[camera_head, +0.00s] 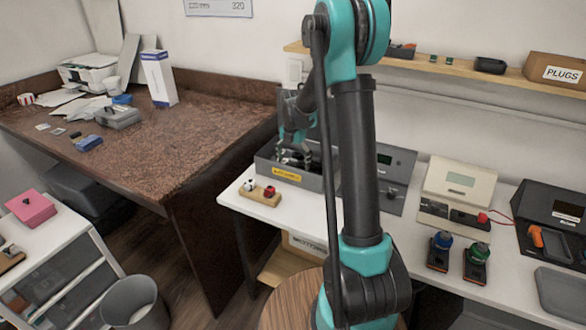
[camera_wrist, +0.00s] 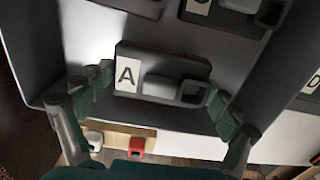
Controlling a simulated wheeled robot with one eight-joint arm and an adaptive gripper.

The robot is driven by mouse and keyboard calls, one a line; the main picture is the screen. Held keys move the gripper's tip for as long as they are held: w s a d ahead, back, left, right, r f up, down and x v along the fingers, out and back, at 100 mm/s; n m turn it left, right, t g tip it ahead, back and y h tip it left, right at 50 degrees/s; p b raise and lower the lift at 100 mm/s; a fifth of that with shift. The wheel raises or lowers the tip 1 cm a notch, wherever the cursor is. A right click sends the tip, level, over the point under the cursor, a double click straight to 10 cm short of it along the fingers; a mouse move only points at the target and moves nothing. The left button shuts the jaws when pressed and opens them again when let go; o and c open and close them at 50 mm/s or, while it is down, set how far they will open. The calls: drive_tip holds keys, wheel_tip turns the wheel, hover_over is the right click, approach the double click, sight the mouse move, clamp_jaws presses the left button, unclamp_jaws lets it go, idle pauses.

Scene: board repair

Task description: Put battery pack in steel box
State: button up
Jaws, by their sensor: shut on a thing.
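The steel box (camera_head: 264,167) is a grey open tray with a yellow label, on the white bench in the head view. Its front wall also shows in the wrist view (camera_wrist: 185,118). My gripper (camera_head: 295,152) reaches down into it from above. In the wrist view my gripper (camera_wrist: 162,86) has its green fingers on both ends of a dark battery pack (camera_wrist: 160,87) with a white "A" card and a grey loop-like end. The pack is within the box walls. I cannot tell whether it touches the floor.
More dark units (camera_wrist: 225,12) lie farther inside the box. A wooden block with a white and a red piece (camera_head: 260,193) stands in front of the box. A grey panel (camera_head: 397,180) is right of it. A cream device (camera_head: 455,190) stands farther right.

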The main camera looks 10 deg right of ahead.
drive_tip(key=shift+f, duration=1.3)
drive_tip(key=shift+f, duration=0.1)
drive_tip(key=o, duration=1.5)
drive_tip(key=shift+c, duration=0.2)
